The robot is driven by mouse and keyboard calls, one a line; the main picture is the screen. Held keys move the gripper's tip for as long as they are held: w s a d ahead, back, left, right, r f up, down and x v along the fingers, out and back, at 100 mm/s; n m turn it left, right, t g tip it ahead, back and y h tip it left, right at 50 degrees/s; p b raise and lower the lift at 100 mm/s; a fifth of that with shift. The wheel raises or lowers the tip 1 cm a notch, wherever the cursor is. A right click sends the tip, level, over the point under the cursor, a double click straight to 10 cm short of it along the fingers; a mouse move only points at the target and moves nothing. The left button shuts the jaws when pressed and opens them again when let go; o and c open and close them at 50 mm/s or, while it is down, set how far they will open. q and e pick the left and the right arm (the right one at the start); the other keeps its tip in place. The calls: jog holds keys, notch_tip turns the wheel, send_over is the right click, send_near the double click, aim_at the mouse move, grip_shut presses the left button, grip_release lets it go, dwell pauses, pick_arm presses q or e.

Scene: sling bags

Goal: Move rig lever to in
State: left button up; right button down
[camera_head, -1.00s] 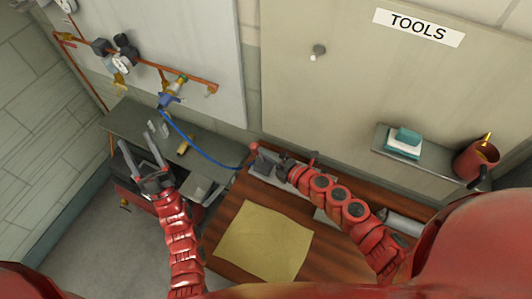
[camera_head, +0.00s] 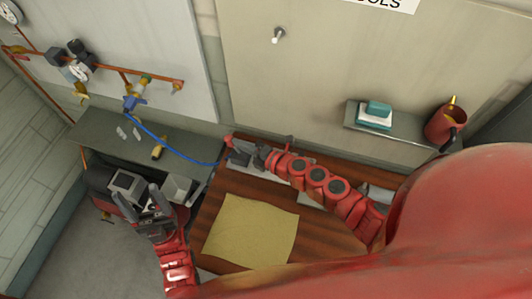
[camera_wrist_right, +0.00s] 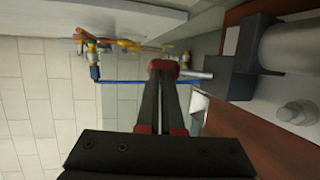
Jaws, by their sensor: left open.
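The rig's dark block and grey cylinder (camera_wrist_right: 296,48) fill the upper right of the right wrist view. A silver lever rod (camera_wrist_right: 198,74) with a red end extends left from the block. My right gripper (camera_wrist_right: 163,72) has its fingers close together at the red end and appears shut on it; the exact contact is partly hidden. In the head view my right gripper (camera_head: 238,152) is at the bench's far left corner, and the rig is largely hidden behind the arm. My left gripper (camera_head: 140,197) is open and empty, near the grey side shelf.
A yellow cloth (camera_head: 252,232) lies on the wooden bench (camera_head: 208,212). A blue hose (camera_head: 172,147) runs from the wall valve (camera_head: 134,98) toward the bench corner. A wall shelf (camera_head: 366,124) holds teal-and-white items and a red can (camera_head: 445,123).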

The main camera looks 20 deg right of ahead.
jog(key=shift+s+d+b, duration=0.3)
jog(key=shift+s+d, duration=0.05)
jog(key=v, duration=1.6)
jog(key=shift+s, duration=0.25)
